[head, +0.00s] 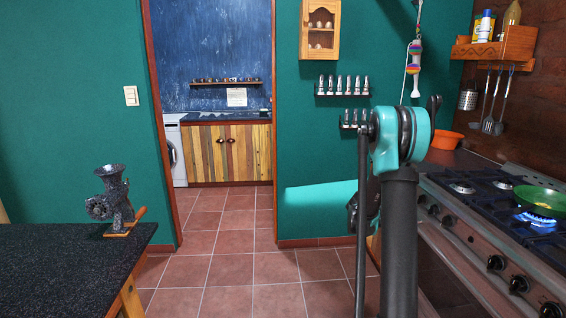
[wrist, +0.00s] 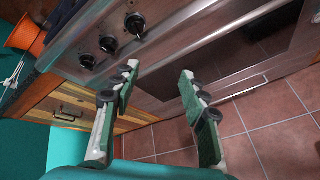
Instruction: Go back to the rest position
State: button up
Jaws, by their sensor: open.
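My gripper (wrist: 157,90) shows in the wrist view with its two green-padded fingers spread apart and nothing between them. It is open, in front of the stove's steel front (wrist: 190,35) and above the tiled floor. In the head view my turquoise and black arm stands right of the middle, beside the stove; the gripper itself cannot be made out there.
The stove (head: 490,235) at the right has a lit burner under a green pan (head: 541,198). A dark counter (head: 60,265) with a grinder (head: 114,198) is at the left. The tiled floor (head: 235,266) between is clear towards the doorway.

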jog(key=s+a+r+m+t+y, duration=0.1)
jog(key=s+a+m+y, duration=0.4)
jog(key=s+a, duration=1)
jog(key=shift+s+a+m+y, duration=0.15)
jog(key=shift+s+m+y, duration=0.15)
jog(key=shift+s+y, duration=0.35)
jog(key=s+a+f+m+y, duration=0.1)
jog(key=s+a+y, duration=0.1)
jog(key=s+a, duration=0.2)
jog(key=s+a+f+m+y, duration=0.1)
jog(key=s+a+m+y, duration=0.1)
jog(key=s+a, duration=0.3)
jog(key=s+a+f+m+y, duration=0.2)
jog(key=s+a, duration=0.3)
jog(key=s, duration=0.2)
jog(key=shift+a+t, duration=0.15)
jog(key=shift+t, duration=0.15)
jog(key=shift+c, duration=0.2)
